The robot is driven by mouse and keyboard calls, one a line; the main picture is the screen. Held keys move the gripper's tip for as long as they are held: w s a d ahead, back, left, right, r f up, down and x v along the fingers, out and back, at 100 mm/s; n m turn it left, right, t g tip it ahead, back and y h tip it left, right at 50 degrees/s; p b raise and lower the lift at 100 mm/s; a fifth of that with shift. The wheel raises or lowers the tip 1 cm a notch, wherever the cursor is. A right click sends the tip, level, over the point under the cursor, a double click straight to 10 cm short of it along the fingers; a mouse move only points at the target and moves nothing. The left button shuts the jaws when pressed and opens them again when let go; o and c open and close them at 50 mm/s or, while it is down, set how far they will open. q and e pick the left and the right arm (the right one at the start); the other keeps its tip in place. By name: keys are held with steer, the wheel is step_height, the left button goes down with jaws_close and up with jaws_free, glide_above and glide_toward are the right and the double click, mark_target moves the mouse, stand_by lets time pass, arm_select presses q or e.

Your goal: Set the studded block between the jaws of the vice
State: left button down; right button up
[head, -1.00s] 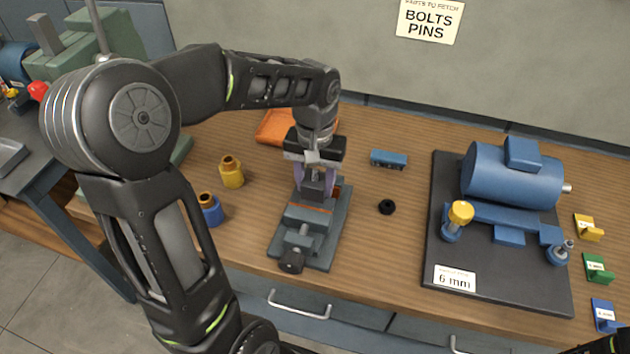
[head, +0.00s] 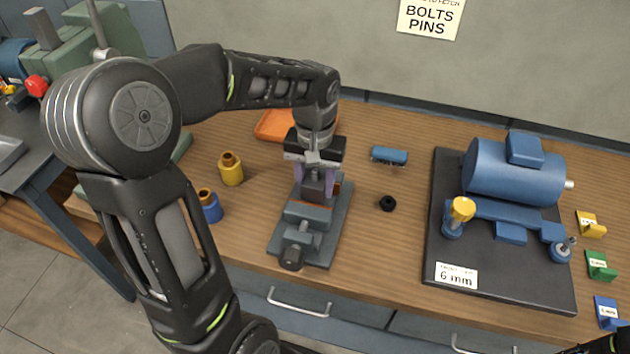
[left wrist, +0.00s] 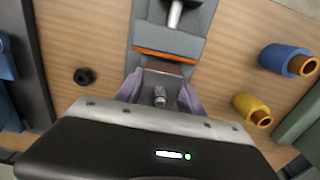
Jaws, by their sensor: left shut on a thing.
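The vice (head: 290,246) stands on the wooden bench, grey-green with orange jaw faces and a screw at its near end. It also shows at the top of the left wrist view (left wrist: 170,42). My left gripper (head: 316,186) points down over the far part of the vice, shut on the grey studded block (head: 318,189). In the left wrist view the block (left wrist: 157,84) sits between the purple fingers, its stud towards the camera. The block is just beyond the near jaw's orange face. The fingers and block partly hide the far jaw; I cannot tell how deep the block sits.
An orange tray (head: 272,124) lies behind. A blue brush-like item (head: 389,155) and a black ring (head: 387,203) lie right. A dark board (head: 500,280) carries a blue motor (head: 515,178).

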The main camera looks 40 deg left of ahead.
mark_target(315, 170)
arm_select(q)
steer(key=shift+f+b, duration=1.25)
steer(key=shift+f, duration=0.35)
stand_by(0.9)
steer(key=c, duration=0.9)
jaws_free()
steer(key=shift+o, duration=1.3)
steer(key=shift+f, duration=0.1)
steer(key=shift+r+p, duration=0.4)
steer(key=shift+r, duration=0.1)
step_height(315, 170, up, 7)
steer(key=p, duration=0.5)
steer(key=shift+r, duration=0.1)
